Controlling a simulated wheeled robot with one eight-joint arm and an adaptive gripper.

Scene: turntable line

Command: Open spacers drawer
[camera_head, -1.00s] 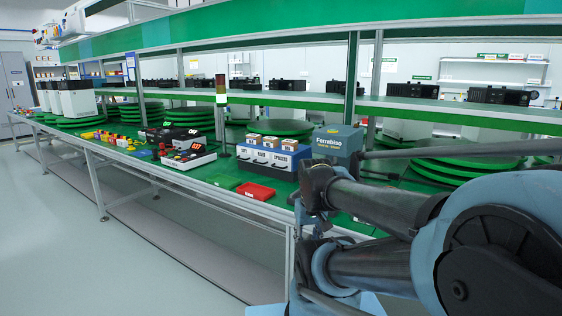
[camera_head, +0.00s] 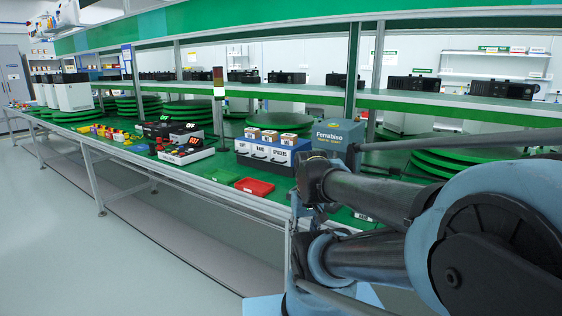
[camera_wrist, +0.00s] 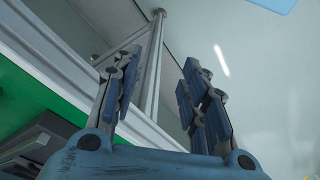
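The spacers drawer (camera_head: 279,155) is the right one of three labelled drawers in a blue and white cabinet (camera_head: 240,146) on the green bench, in the head view. All three drawer fronts look flush and shut. The drawer lies left of my arm and apart from it. In the wrist view my gripper (camera_wrist: 160,90) has its two fingers wide apart with nothing between them. It hangs by the bench edge, with a table leg and floor beyond. In the head view the fingers are hidden behind my arm. The drawer is not in the wrist view.
Small boxes (camera_head: 271,137) stand on the cabinet. A red tray (camera_head: 254,186) and a green tray (camera_head: 222,176) lie in front of it. A blue-grey Ferrabiso box (camera_head: 336,136) stands to its right. A white device (camera_head: 186,152) stands further left. Open floor lies left of the bench.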

